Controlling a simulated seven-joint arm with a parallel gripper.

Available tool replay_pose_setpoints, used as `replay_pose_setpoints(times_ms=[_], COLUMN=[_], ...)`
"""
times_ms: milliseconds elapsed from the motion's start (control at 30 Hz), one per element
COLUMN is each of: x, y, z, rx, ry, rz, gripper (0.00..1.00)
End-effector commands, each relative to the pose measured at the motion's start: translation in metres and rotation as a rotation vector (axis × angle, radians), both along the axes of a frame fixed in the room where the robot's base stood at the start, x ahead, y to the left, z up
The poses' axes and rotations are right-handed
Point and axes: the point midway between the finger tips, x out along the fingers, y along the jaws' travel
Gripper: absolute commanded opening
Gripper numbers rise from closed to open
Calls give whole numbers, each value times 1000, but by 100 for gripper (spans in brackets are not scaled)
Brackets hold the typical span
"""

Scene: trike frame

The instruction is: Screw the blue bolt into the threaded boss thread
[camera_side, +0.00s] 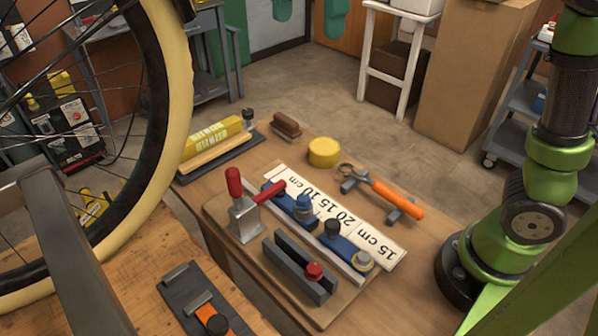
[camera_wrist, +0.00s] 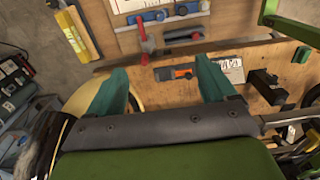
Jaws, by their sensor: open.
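I cannot tell which part is the threaded boss. My gripper (camera_wrist: 162,75) shows in the wrist view with two teal fingers spread wide apart and nothing between them touching them. The fixture board is beyond the fingertips, at the top of that view. My gripper is outside the side view.
A red-handled clamp (camera_side: 245,217) and a grey channel (camera_side: 297,268) with a red knob stand on the board. An orange-handled wrench (camera_side: 385,192) rests on supports behind. A yellow roll (camera_side: 323,152) stands at the back. A large wheel (camera_side: 176,70) fills the left side.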

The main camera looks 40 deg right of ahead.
Motion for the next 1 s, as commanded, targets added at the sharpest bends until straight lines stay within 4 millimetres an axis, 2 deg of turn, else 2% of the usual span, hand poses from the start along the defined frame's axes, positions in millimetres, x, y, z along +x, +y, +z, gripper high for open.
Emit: replay_pose_setpoints(times_ms=[67, 133, 200, 267, 367, 500, 600, 700, 800, 1000], x=[0, -1, -5, -8, -10, -14, -15, -14, -8, -6], y=[1, -2, -2, -4, -7, -6, -3, 1, 4, 4], z=[4, 7, -1, -15, -53, -112, -144, -163, -168, -184], rx=[2, 1, -6, -18, -36, -24, -2, 11, 8, 2], ry=[0, 0, 28, 52, 89, 100, 79, 48, 12, 5], rz=[0, -6, 8, 64, 264, 616, 815, 951, 1026, 1051], gripper=[81, 70, 60, 60, 60, 60, 60, 60, 60, 60])
